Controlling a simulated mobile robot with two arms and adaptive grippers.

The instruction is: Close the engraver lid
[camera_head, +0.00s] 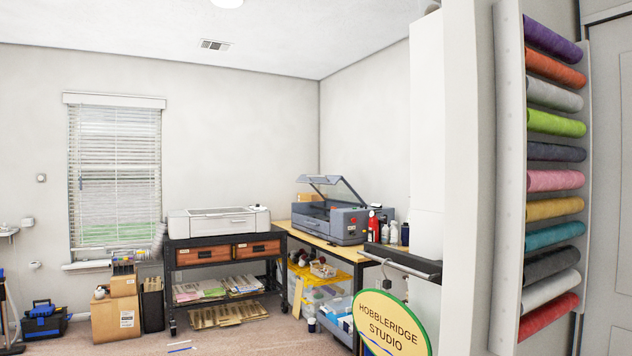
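The grey engraver (338,221) stands on a wood-topped workbench (318,243) in the back right corner of the room. Its lid (333,190) is raised and tilted, with a dark frame and a clear pane. A second machine, white and low with a flat closed top (219,221), stands on a black cart to the left of it. Neither of my grippers shows in the head view.
A round Hobbleridge Studio sign (390,322) hangs from a dark bracket in the right foreground. A wall rack of coloured rolls (555,180) is at the right. Cardboard boxes (116,319) and a blue toolbox (44,320) stand at the left. Carpet is open at the lower left.

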